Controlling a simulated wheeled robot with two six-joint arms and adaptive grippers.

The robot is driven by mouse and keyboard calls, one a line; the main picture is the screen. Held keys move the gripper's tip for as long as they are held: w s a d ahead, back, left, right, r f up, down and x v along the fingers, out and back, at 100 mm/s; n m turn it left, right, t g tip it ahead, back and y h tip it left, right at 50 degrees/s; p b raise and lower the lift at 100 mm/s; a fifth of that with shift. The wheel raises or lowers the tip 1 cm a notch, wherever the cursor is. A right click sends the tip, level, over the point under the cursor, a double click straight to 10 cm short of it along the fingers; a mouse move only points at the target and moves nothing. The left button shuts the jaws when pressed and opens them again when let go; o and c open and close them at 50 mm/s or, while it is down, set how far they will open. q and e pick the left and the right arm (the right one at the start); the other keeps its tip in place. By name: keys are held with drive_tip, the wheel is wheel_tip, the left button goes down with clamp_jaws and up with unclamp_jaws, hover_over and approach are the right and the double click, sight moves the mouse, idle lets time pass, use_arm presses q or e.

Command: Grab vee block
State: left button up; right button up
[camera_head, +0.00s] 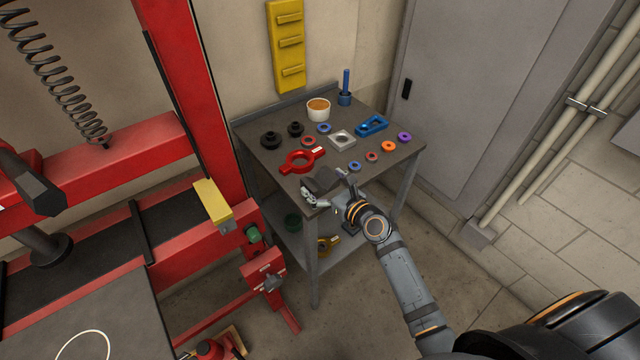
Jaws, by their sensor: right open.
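A dark grey block (321,182), which looks like the vee block, lies at the front corner of the small grey table (262,155). My right gripper (325,187) is open at that corner, with its fingers around or just beside the block. I cannot tell whether the fingers touch it, and the gripper hides part of it. My left gripper is not in view.
Close behind the gripper lie a red ring with handles (300,161) and several small coloured rings. A grey square plate (341,139), a blue part (372,126) and a white cup (318,108) stand farther back. A red press frame (205,100) rises at left.

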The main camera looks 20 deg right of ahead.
drive_tip(key=shift+w+a+f, duration=0.2)
drive_tip(key=shift+w+a, duration=0.1)
drive_tip(key=shift+w, duration=0.3)
drive_tip(key=shift+s, duration=0.1)
drive_tip(key=shift+d+r, duration=0.1)
drive_tip(key=shift+c, duration=0.3)
drive_tip(key=shift+c, duration=1.2)
drive_tip(key=c, duration=1.2)
drive_tip(key=shift+r, duration=0.15)
drive_tip(key=shift+c, duration=0.9)
